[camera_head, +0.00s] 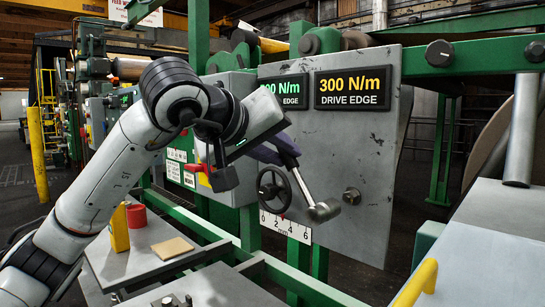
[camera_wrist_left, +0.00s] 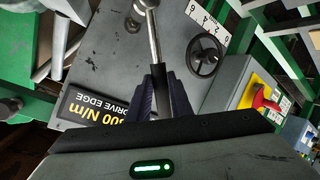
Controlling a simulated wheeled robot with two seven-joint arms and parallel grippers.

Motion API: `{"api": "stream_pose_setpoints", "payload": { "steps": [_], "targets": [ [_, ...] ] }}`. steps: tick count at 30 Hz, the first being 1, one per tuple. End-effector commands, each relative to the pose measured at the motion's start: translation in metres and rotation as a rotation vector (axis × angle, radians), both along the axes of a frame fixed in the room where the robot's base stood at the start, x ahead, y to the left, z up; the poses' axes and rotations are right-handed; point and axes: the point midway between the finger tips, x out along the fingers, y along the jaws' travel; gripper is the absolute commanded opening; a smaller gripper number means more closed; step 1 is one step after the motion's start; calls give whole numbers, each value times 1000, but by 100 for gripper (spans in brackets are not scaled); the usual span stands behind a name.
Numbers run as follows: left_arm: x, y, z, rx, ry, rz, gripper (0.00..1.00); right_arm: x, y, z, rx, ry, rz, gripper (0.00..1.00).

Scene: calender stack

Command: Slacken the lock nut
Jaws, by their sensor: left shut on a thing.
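My left gripper (camera_head: 280,151) is shut on the dark handle of a wrench in front of the grey panel. The wrench (camera_head: 306,190) slants down to the right and ends in a round metal head. In the left wrist view, its bright shaft (camera_wrist_left: 153,38) runs up from between my fingers (camera_wrist_left: 158,78), and its head is at the top edge. A dark hex nut (camera_head: 351,196), which looks like the lock nut, sits on the panel just right of the wrench head. The two look apart in the head view; their depth gap is unclear. My right gripper is not in view.
A black handwheel (camera_head: 273,189) is left of the wrench, above a millimetre scale (camera_head: 286,227). A yellow "300 N/m" drive edge display (camera_head: 353,87) is above. A bench (camera_head: 152,244) at lower left holds a red cup (camera_head: 136,216) and a yellow object (camera_head: 119,229).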

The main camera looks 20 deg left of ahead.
Motion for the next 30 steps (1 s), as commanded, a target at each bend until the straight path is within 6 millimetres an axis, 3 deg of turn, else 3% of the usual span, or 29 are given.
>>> {"api": "stream_pose_setpoints", "payload": {
  "steps": [12,21,30],
  "targets": [
    [-11,-35,22,310,-118,-1,0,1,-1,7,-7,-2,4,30],
    [16,-43,22,301,-113,-1,0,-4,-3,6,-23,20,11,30],
    [25,-46,21,300,-115,0,0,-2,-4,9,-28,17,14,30]
  ]
}}
